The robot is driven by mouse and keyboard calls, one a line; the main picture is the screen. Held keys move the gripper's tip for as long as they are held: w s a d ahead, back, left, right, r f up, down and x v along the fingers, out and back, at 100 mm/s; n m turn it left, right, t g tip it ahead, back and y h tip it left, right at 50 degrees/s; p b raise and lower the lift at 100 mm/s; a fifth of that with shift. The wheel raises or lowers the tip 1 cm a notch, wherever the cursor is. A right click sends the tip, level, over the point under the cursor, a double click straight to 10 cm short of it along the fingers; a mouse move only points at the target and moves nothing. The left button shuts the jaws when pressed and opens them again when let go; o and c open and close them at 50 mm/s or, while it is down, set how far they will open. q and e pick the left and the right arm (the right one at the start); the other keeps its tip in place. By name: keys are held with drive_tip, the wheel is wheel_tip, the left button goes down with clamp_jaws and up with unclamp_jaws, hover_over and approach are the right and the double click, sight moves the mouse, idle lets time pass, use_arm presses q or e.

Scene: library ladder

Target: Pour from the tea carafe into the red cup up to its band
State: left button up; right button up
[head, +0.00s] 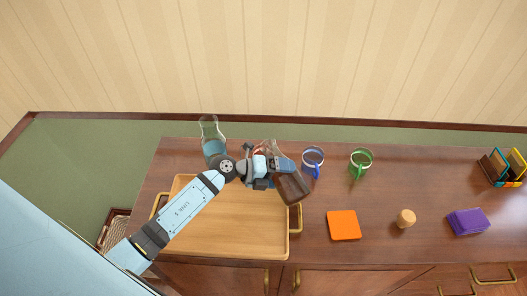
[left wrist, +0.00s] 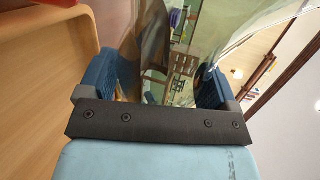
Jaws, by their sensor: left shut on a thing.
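My left gripper (head: 275,172) is shut on the tea carafe (head: 293,188), clear glass with dark brown tea. The carafe appears strongly tilted, its brown part to the lower right of my gripper. In the left wrist view the clear glass of the carafe (left wrist: 155,50) fills the space between the fingers. The red cup (head: 271,146) shows only as a bit of red behind my gripper and glass. Its band and its level are hidden, and I cannot tell whether tea is flowing. My right gripper is not in view.
A blue cup (head: 312,161) and a green cup (head: 360,162) stand to the right.

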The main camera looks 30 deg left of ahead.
use_arm(q)
drive_tip(key=shift+w+a+f, duration=0.1)
drive_tip(key=shift+w+a, duration=0.05)
idle(1.4)
drive_tip(key=shift+r+n, duration=0.2)
drive_tip(key=shift+n, duration=0.1)
idle(0.9)
